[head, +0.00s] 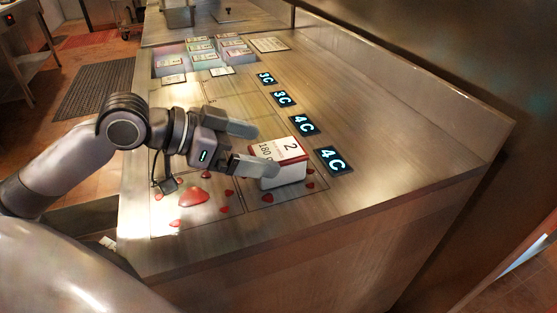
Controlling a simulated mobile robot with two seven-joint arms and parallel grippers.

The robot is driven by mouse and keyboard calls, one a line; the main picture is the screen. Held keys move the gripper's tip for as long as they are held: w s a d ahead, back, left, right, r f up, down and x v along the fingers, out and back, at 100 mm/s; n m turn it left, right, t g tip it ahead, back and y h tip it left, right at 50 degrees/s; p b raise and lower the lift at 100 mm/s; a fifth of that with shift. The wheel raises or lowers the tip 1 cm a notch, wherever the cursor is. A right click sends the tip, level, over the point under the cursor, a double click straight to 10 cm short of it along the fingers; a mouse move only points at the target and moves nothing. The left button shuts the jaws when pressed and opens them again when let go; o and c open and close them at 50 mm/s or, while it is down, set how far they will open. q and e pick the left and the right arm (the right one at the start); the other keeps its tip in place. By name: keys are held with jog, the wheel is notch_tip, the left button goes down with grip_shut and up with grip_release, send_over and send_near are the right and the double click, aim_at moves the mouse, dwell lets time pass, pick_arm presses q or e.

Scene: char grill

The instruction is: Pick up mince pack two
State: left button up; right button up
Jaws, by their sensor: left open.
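A white pack with a red band and the label "2" and "180" (287,173) sits on the counter, inside a marked zone beside a "4C" display. My left gripper (254,150) comes in from the left and is open. Its two fingers point right, at the pack's left side. The nearer finger overlaps the pack's left edge in the picture; I cannot tell if it touches. My right gripper is not in view.
Several red pieces (193,196) lie around the near counter zones. Dark displays (304,124) read 3C and 4C in a row. A tray of several packs (168,68) stands at the back. The counter's right side (400,125) is clear.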

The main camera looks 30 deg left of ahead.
aim_at(271, 151)
pick_arm(q)
jog(key=shift+x, duration=2.65)
jog(key=shift+r, duration=0.1)
jog(key=c, duration=1.3)
